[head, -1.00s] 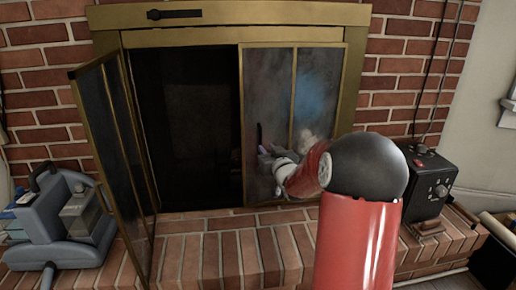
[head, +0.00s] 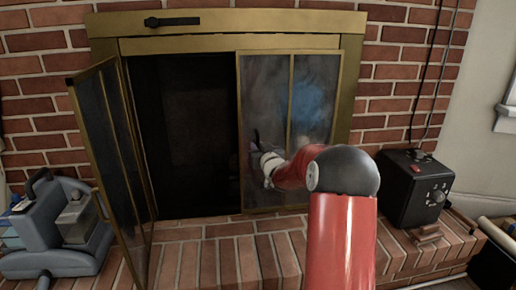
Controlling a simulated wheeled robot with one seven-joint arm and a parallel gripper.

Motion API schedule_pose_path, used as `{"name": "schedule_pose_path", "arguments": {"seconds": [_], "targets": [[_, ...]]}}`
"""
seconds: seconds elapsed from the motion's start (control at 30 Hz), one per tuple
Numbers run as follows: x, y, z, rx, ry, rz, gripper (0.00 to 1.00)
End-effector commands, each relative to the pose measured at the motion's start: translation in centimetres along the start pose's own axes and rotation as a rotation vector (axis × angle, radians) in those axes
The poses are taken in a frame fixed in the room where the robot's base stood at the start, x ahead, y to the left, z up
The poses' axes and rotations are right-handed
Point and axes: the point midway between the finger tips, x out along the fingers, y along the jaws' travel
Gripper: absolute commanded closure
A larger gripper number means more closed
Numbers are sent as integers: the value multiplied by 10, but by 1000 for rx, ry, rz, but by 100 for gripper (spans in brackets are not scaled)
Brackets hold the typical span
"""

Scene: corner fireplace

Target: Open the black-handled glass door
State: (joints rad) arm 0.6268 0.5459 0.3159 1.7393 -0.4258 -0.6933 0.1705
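The fireplace has two framed glass doors. The left glass door (head: 113,140) is swung well out from the opening. The right glass door (head: 271,85) has a brass frame and looks shut or nearly shut. My gripper (head: 255,148) is at the left part of the right door, low of its middle, close to the glass. A small dark upright shape shows at its tip; I cannot tell whether it is the black handle or a finger. My wrist hides much of the gripper, so its opening and any contact are unclear.
A grey-blue machine (head: 50,262) stands on the left, beside the open door. A black box with knobs (head: 410,198) sits on the brick hearth (head: 240,262) at right. The firebox opening (head: 190,120) between the doors is dark.

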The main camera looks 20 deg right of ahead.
Motion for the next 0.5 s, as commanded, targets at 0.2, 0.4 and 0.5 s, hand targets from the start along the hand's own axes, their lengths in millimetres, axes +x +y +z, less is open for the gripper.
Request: {"name": "schedule_pose_path", "arguments": {"seconds": [0.2, 0.4, 0.5], "targets": [[0, 0, 0, 0, 0, 0, 100], [0, 0, 0, 0, 0, -1, 100], [-3, 0, 0, -1, -1, -7, 100]]}}
